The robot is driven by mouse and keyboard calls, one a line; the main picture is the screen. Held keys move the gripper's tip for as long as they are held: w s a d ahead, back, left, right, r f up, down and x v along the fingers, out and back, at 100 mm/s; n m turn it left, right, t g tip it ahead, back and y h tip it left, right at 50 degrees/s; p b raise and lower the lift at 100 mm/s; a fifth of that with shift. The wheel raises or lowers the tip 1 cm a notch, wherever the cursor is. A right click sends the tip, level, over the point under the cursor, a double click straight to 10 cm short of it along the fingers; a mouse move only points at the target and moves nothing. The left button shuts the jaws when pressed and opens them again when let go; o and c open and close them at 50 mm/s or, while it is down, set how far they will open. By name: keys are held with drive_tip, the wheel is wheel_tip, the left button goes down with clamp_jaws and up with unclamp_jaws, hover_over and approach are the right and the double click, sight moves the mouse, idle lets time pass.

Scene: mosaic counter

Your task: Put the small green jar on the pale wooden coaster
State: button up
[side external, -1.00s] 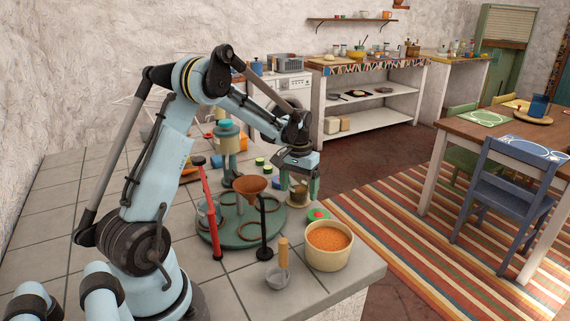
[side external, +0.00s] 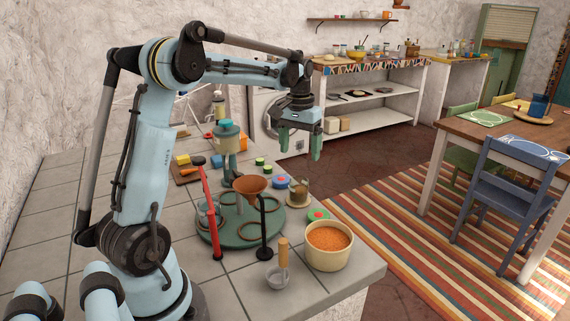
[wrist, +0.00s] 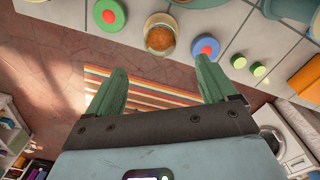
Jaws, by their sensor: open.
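The small olive-green jar (side external: 298,188) stands upright on a pale round coaster (side external: 297,204) near the counter's far edge. From above in the wrist view, the jar (wrist: 160,38) shows a brown, round middle, with the coaster's pale rim (wrist: 149,49) around it. My gripper (side external: 300,150) is open and empty, well above the jar and apart from it. In the wrist view my gripper's green fingers (wrist: 162,68) are spread wide with nothing between them.
A red-and-green disc (side external: 318,215) and a blue disc with a red middle (side external: 281,181) flank the jar. Air around my gripper is clear.

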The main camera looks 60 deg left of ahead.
drive_tip(key=s+d+r+m+t+y, duration=0.1)
drive_tip(key=s+d+r+m+t, duration=0.1)
drive_tip(key=d, duration=0.4)
drive_tip(key=s+d+r+m+t, duration=0.1)
drive_tip(key=s+d, duration=0.2)
drive_tip(key=d, duration=0.4)
drive_tip(key=s+d+f+m+t, duration=0.3)
drive_tip(key=s+d+t, duration=0.1)
drive_tip(key=s+d, duration=0.3)
drive_tip(key=shift+d+f+h, duration=0.25)
drive_tip(key=shift+d+h, duration=0.15)
drive_tip(key=shift+d, duration=0.4)
